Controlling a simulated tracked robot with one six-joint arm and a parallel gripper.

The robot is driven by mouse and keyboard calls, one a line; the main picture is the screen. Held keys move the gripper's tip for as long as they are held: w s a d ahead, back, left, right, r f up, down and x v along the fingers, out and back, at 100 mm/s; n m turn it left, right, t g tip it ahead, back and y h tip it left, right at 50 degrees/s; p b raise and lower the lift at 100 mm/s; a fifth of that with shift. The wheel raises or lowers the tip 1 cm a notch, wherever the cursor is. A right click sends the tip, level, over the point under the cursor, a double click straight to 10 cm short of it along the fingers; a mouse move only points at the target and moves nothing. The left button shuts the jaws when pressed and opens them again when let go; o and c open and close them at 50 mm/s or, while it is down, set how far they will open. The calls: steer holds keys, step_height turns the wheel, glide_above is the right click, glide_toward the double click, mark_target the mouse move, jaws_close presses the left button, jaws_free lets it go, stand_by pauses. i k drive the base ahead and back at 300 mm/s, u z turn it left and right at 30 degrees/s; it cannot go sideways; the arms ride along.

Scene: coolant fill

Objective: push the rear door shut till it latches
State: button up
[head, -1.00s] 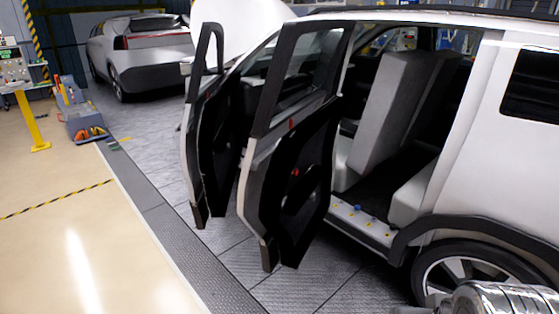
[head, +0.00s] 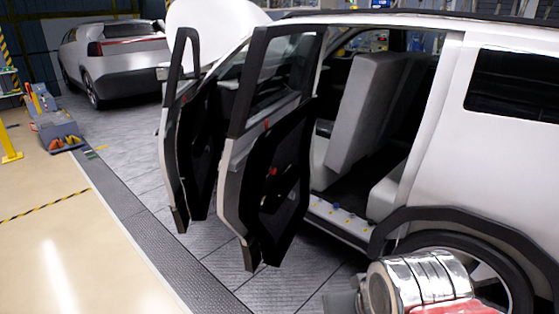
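The rear door (head: 262,185) of the white car stands wide open in the head view, its black inner panel facing me. The rear door opening (head: 375,130) shows grey seats inside, with a white sill (head: 345,218) along its bottom. The front door (head: 190,140) also stands open, just beyond the rear door. A shiny metal part of my own arm shows at the bottom right, in front of the rear wheel. My gripper's fingers are not in view.
The car's rear wheel and black arch (head: 470,235) are close at the right. A second silver car (head: 120,55) stands at the back left. A grey tool bin (head: 55,130) sits on the floor at left. The tan floor (head: 60,230) at left is clear.

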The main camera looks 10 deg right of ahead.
mark_target(254, 204)
steer(key=u, duration=0.3)
steer(key=i, duration=0.5)
steer(key=u, duration=0.85)
steer(key=i, duration=0.55)
steer(key=u, duration=0.6)
steer(key=i, duration=1.75)
steer(key=z, duration=0.2)
